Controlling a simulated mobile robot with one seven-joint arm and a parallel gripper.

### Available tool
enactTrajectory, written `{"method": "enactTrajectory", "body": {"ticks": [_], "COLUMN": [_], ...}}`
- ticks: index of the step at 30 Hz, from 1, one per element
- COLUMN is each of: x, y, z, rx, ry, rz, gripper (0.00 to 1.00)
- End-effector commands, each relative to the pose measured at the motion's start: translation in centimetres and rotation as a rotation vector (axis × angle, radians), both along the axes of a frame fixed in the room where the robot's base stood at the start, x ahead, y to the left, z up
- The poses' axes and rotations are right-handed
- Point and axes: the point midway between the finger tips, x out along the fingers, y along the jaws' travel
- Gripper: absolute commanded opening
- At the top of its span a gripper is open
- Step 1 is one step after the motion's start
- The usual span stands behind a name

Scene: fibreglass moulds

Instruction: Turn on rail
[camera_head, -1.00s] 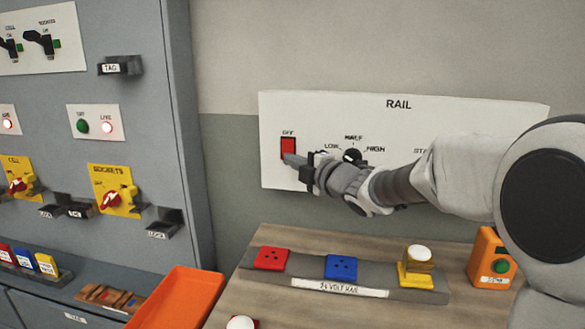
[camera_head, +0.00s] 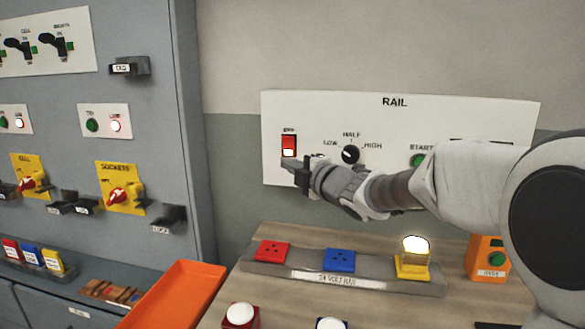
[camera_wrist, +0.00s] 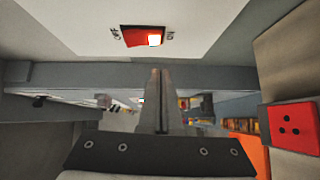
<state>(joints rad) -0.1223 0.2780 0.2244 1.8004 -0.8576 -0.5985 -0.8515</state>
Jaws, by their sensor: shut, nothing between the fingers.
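The white RAIL panel (camera_head: 470,120) is on the wall. Its red rocker switch (camera_head: 289,145) sits at the panel's left, with its lower part lit bright white. The switch also shows in the wrist view (camera_wrist: 143,37), with one end glowing beside a label. A black selector knob (camera_head: 350,155) among LOW, HALF and HIGH and a green START button (camera_head: 417,160) are to its right. My gripper (camera_head: 287,163) is shut and empty, its tips just below the switch; I cannot tell whether they touch the panel. On the 24 volt rail (camera_head: 345,280), the yellow-based lamp (camera_head: 415,255) glows.
The rail's red block (camera_head: 272,251) and blue block (camera_head: 340,260) are on the wooden bench below my arm. An orange tray (camera_head: 172,295) is at lower left. A grey cabinet (camera_head: 150,85) with yellow isolators stands at the left. An orange box (camera_head: 488,258) is at the right.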

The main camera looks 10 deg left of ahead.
Motion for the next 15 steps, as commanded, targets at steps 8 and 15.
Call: {"method": "enactTrajectory", "body": {"ticks": [8,15], "x": [-4.2,-6.5], "y": [-4.2,-6.5], "z": [-0.4,-0.7], "rx": [-0.002,-0.001], "ry": [0.000,-0.001], "rz": [-0.002,-0.001], "gripper": [0.00,0.00]}}
